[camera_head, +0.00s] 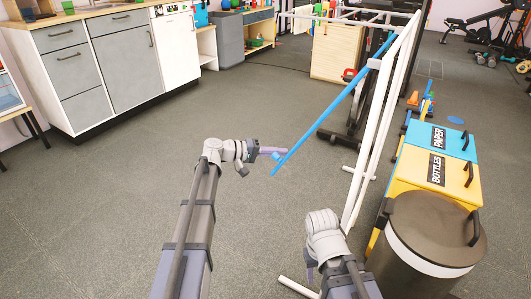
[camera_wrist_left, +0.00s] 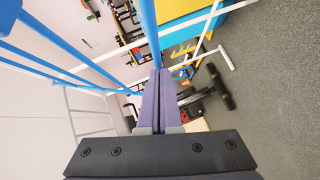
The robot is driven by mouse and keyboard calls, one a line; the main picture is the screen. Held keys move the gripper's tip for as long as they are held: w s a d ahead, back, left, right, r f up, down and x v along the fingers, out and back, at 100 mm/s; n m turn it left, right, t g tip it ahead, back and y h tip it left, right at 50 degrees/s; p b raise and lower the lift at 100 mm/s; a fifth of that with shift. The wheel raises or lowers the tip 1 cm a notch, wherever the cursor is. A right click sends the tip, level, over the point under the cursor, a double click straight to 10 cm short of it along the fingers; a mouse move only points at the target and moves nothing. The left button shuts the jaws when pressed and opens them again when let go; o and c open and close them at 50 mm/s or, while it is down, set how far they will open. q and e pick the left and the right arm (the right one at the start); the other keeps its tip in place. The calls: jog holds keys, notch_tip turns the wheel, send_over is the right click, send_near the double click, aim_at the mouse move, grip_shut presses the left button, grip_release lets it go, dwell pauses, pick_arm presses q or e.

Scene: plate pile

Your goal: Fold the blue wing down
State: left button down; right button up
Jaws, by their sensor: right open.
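The blue wing (camera_head: 335,104) of the white drying rack (camera_head: 385,112) shows in the head view as a slanting blue bar, with its near end low and its far end up at the rack. My left gripper (camera_head: 283,152) is at the bar's near end, its fingertips touching or very close to it. In the left wrist view, the purple fingers (camera_wrist_left: 158,75) lie together and look shut, and a blue bar (camera_wrist_left: 148,30) runs away from their tips. My right gripper (camera_head: 311,270) is low beside the rack's foot, mostly hidden by its wrist, and holds nothing visible.
Right of the rack stand a yellow bottles bin (camera_head: 437,172), a blue paper bin (camera_head: 441,140) and a round dark bin (camera_head: 432,228). White and grey cabinets (camera_head: 118,55) line the back left. The floor (camera_head: 110,190) on the left is clear.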

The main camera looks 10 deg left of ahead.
pick_arm(q)
jog(key=s+d+f+b, duration=0.2)
jog(key=d, duration=0.5)
jog(key=s+d+f+b, duration=0.2)
jog(key=s+d+f, duration=0.1)
jog(key=d, duration=0.4)
jog(key=s+d+f+b, duration=0.2)
jog(key=s+d, duration=0.1)
jog(key=d, duration=0.4)
jog(key=shift+d+f, duration=0.25)
jog(key=shift+f, duration=0.05)
pick_arm(e)
notch_tip(320, 180, down, 8)
pick_arm(q)
jog(key=shift+w+b, duration=0.1)
jog(key=shift+b, duration=0.2)
